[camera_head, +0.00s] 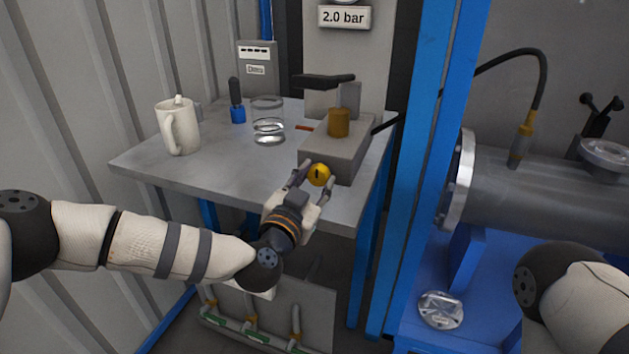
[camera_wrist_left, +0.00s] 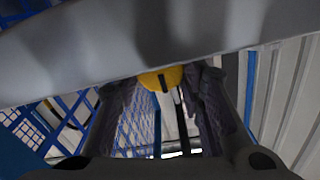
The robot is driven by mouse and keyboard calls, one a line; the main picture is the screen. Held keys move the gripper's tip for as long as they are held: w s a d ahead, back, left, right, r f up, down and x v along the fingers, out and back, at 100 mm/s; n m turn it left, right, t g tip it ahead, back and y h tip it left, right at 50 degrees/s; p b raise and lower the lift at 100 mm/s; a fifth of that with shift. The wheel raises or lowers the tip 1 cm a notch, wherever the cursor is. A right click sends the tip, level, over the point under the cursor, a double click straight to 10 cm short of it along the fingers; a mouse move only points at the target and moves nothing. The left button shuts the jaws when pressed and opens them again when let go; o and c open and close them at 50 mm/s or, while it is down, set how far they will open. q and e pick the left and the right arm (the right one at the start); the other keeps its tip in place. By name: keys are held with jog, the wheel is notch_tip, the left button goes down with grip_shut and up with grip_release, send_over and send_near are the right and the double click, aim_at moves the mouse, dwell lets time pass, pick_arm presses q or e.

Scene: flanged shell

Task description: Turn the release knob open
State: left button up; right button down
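The release knob (camera_head: 319,174) is a round yellow knob with a dark mark, on the front face of a grey block (camera_head: 345,158) at the table's front right. My left gripper (camera_head: 314,180) reaches it from the front, with one finger on each side of the knob.
On the grey table (camera_head: 225,178) stand a white mug (camera_head: 177,126), a blue-based tool (camera_head: 237,105) and a glass-like cylinder (camera_head: 268,122). A brass cylinder (camera_head: 339,122) tops the block. A blue post (camera_head: 432,150) and a large flanged metal shell (camera_head: 560,190) are at right.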

pick_arm(q)
jog(key=shift+c, duration=1)
jog(key=shift+r, duration=0.1)
pick_arm(e)
jog(key=shift+w+r, duration=0.1)
pick_arm(q)
jog(key=shift+r+n+p, duration=0.15)
jog(key=shift+n+p, duration=0.2)
jog(key=shift+n, duration=0.55)
jog(key=shift+f+n, duration=0.25)
jog(key=shift+n, duration=0.85)
jog(key=shift+a+n, duration=0.1)
jog(key=shift+n, duration=1.2)
pick_arm(e)
jog(key=shift+w+r, duration=0.2)
jog(key=shift+r, duration=0.05)
pick_arm(q)
jog(key=shift+n, duration=0.3)
